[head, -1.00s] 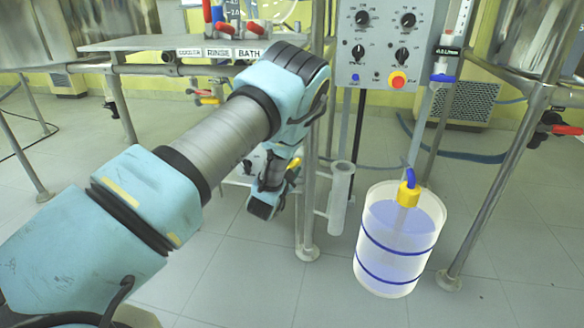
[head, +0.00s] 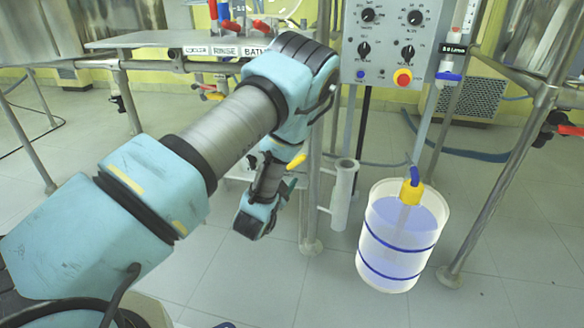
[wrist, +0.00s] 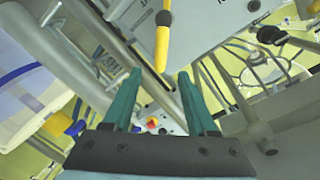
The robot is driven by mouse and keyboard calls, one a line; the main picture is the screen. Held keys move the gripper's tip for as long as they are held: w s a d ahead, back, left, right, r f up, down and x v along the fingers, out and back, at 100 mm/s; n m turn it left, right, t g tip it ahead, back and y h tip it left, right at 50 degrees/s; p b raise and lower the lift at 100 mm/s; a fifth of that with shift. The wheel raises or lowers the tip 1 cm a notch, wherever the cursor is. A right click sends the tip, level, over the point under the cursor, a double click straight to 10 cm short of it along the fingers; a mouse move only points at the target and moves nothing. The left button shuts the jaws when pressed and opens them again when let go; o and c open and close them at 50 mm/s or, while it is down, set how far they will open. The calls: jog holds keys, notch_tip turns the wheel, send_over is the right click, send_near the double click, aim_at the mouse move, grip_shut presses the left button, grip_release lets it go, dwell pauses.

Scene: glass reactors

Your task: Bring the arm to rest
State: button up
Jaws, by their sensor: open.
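My gripper (wrist: 159,74) is open in the wrist view, with its two teal fingers apart and nothing between them. In the head view my arm rises from the lower left, bends at the top middle, and its wrist end hangs down near the frame's pipework. The fingers are hard to make out there. A yellow-and-black slender thing (wrist: 162,45) shows beyond the fingertips in the wrist view. A yellow piece (head: 297,161) also shows just right of my wrist in the head view; I cannot tell whether it is the same thing.
A control panel (head: 388,45) with knobs and a red-and-yellow button stands at the upper right. A translucent drum (head: 402,238) with blue bands stands on the floor at right. A metal tube (head: 344,195) and steel posts are close right of my wrist. Open floor lies below.

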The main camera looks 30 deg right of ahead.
jog(key=shift+v, duration=0.85)
jog(key=w+a+r+n+y, duration=0.4)
jog(key=w+a+n+y, duration=0.2)
jog(key=w+a, duration=0.25)
jog(key=a+r+n+g+y, duration=0.25)
jog(key=a+r+n, duration=0.2)
jog(key=a, duration=0.75)
jog(key=s+a+r+n+g+y, duration=0.25)
jog(key=s+a+r+n, duration=0.2)
jog(key=s+a, duration=0.5)
jog(key=s+a+r+n+g+y, duration=0.1)
jog(key=s+a+r+n+g, duration=0.3)
jog(key=s+a, duration=0.5)
notch_tip(320, 180, up, 33)
jog(key=m+p, duration=0.1)
jog(key=p, duration=3.1)
jog(key=shift+w+a+f, duration=0.2)
jog(key=shift+w, duration=0.05)
